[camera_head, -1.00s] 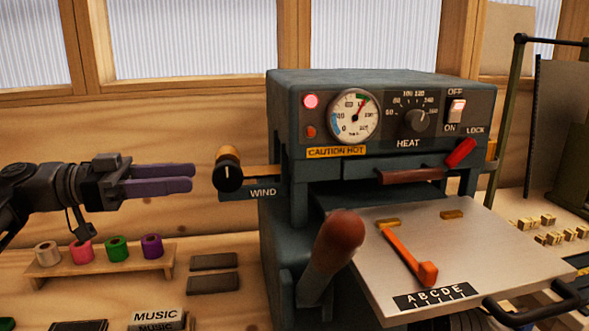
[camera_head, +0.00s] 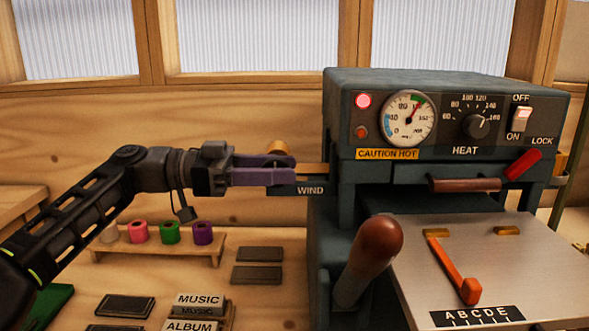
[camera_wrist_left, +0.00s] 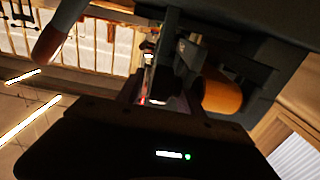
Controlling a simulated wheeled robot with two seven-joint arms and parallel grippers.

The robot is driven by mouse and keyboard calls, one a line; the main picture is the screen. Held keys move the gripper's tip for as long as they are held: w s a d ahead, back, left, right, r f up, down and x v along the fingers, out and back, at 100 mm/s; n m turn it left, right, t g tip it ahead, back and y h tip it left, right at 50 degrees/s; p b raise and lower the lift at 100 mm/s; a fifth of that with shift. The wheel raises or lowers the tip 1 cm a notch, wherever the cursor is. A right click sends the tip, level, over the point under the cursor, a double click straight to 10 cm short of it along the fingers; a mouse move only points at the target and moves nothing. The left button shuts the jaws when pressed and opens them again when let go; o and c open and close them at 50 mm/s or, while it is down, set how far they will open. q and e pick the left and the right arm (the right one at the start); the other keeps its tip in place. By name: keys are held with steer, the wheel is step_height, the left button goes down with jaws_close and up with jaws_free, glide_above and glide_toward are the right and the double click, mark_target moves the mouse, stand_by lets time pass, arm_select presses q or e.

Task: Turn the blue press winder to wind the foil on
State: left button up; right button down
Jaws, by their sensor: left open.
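The blue-grey press (camera_head: 445,85) stands at the right in the head view. Its winder, labelled WIND, sticks out on the press's left side; its tan-orange grip (camera_head: 278,147) shows above my fingers. My left gripper (camera_head: 290,170) is open, with its purple fingers reaching over the dark winder hub and hiding most of it. I cannot tell whether they touch it. In the left wrist view the orange-brown winder grip (camera_wrist_left: 222,93) is close beside the fingers. My right gripper is not in view.
Several coloured foil rolls (camera_head: 169,232) stand on a small wooden rack below my left arm. A brown-knobbed lever (camera_head: 375,245) rises at the front of the press, beside the metal plate (camera_head: 530,260). Dark blocks and labelled type blocks (camera_head: 200,300) lie on the bench.

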arm_select(q)
steer(key=d, duration=0.2)
steer(key=shift+d, duration=0.35)
jaws_close()
stand_by(0.4)
